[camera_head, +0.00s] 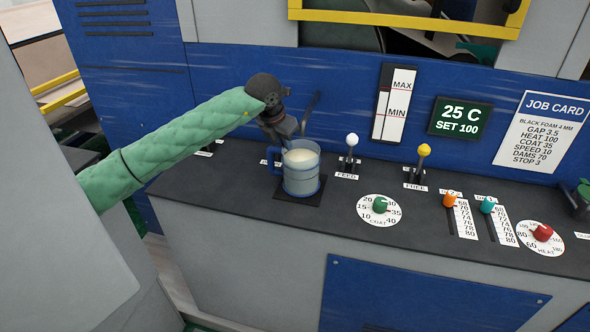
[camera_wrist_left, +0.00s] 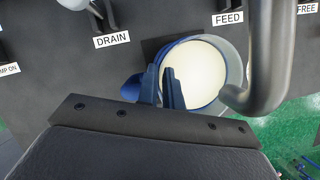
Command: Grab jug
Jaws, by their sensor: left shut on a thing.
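The jug (camera_head: 301,178) is a grey-blue cup with a blue rim and a blue side handle, holding pale cream-coloured contents. It stands upright on a dark square mat (camera_head: 284,192) on the console. My left gripper (camera_head: 288,138) comes down onto the jug's handle side at the rim. In the left wrist view the jug (camera_wrist_left: 212,72) is seen from above. The two dark fingers of my left gripper (camera_wrist_left: 162,88) are close together there, shut on the jug at its handle-side wall. The fingers partly hide the handle and rim. My right gripper is not in view.
A curved grey pipe (camera_wrist_left: 272,60) passes close over the jug's right side. The FEED lever (camera_head: 350,150) and yellow FREE lever (camera_head: 421,160) stand to the right. The COAT dial (camera_head: 380,206) is nearer the front. The console's front-left top (camera_head: 215,185) is clear.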

